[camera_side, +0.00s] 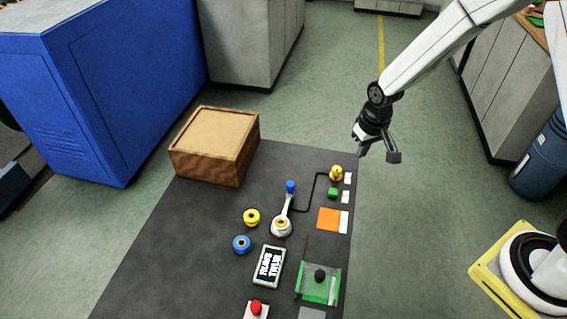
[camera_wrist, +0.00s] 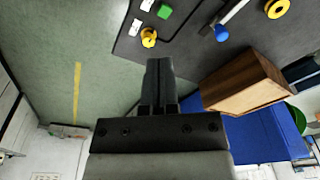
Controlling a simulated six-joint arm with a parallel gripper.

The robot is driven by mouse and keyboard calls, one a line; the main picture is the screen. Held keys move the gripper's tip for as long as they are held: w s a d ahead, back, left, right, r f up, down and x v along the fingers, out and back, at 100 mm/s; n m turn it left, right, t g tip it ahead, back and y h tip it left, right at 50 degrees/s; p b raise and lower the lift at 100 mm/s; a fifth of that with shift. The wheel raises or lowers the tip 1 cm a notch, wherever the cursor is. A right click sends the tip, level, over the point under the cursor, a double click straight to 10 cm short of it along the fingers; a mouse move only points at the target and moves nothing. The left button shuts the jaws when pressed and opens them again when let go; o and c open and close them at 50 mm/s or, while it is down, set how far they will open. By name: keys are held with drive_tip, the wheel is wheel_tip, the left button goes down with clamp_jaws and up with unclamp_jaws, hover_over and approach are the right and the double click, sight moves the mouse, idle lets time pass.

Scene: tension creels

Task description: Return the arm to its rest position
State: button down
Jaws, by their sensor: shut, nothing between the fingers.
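My gripper (camera_side: 377,152) hangs in the air beyond the far right corner of the dark mat (camera_side: 150,240), clear of everything on it. In the wrist view its two fingers (camera_wrist: 159,68) are together with nothing between them. The nearest piece is a yellow spool (camera_side: 336,173), which also shows in the wrist view (camera_wrist: 149,37). It stands on the mat beside a green block (camera_side: 333,193). My arm reaches in from the upper right.
A wooden box (camera_side: 207,170) stands at the mat's far left. The mat also holds a blue spool (camera_side: 241,244), another yellow spool (camera_side: 251,217), an orange square (camera_side: 329,219) and a green tray (camera_side: 304,293). A blue cabinet (camera_side: 125,90) stands left. Open floor surrounds the gripper.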

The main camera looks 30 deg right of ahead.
drive_tip(key=s+r+n+t, duration=0.1)
drive_tip(key=s+r, duration=0.7)
drive_tip(key=s, duration=0.5)
drive_tip(key=shift+s, duration=0.3)
